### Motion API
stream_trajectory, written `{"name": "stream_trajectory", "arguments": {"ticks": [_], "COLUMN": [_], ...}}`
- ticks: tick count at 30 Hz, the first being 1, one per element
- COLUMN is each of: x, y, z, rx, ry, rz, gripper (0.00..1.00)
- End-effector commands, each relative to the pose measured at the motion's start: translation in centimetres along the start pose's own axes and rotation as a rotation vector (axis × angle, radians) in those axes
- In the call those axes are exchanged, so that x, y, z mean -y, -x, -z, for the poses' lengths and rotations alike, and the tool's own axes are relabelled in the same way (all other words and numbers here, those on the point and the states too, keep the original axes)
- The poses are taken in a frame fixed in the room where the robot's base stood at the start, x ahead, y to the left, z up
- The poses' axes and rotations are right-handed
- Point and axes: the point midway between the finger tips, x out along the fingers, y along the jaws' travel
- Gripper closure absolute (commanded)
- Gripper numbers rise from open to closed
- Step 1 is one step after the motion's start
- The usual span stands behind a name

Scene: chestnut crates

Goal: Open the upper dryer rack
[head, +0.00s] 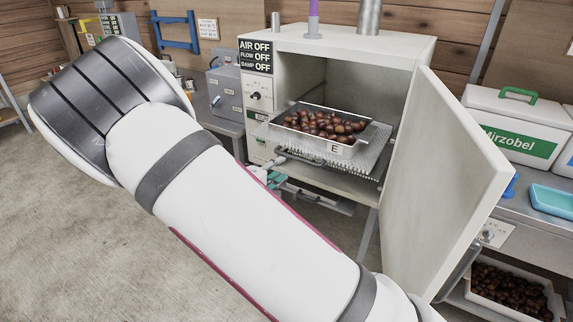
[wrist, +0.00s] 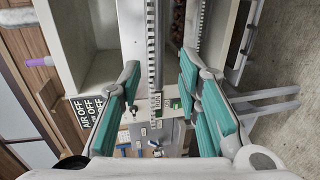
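The dryer (head: 424,51) stands with its door (head: 440,180) swung wide open to the right. Inside, a metal tray (head: 353,150) of chestnuts, labelled E, rests on a wire rack (head: 372,160) that sticks out somewhat at the front. A bar-like handle shows under the tray. My gripper (head: 270,178) is at the dryer's front left, below the tray, partly hidden by my arm. In the wrist view, my gripper (wrist: 160,72) has its teal fingers apart. A toothed rack edge (wrist: 157,50) runs between them in the picture; I cannot tell whether either finger touches it.
A grey box (head: 225,95) stands left of the dryer. A white Mirzobel cooler (head: 490,105) and a blue tray (head: 553,200) are on the right bench, above a bin of chestnuts (head: 540,281). The open door bounds the right side. The floor at left is clear.

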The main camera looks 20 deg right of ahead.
Motion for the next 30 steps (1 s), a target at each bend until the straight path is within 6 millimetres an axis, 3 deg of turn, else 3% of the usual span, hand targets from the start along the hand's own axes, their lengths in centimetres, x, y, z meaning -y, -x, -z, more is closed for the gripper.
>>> {"name": "stream_trajectory", "arguments": {"ticks": [6, 20, 25, 30], "x": [0.0, 0.0, -0.6, -2.3], "y": [2.6, 3.1, 3.0, 4.2], "z": [0.0, 0.0, 0.9, 2.8], "rx": [-0.001, -0.003, -0.065, -0.19], "ry": [-0.001, -0.008, -0.124, -0.357], "rz": [0.001, 0.007, 0.126, 0.379], "gripper": [0.69, 0.69, 0.69, 0.69]}}
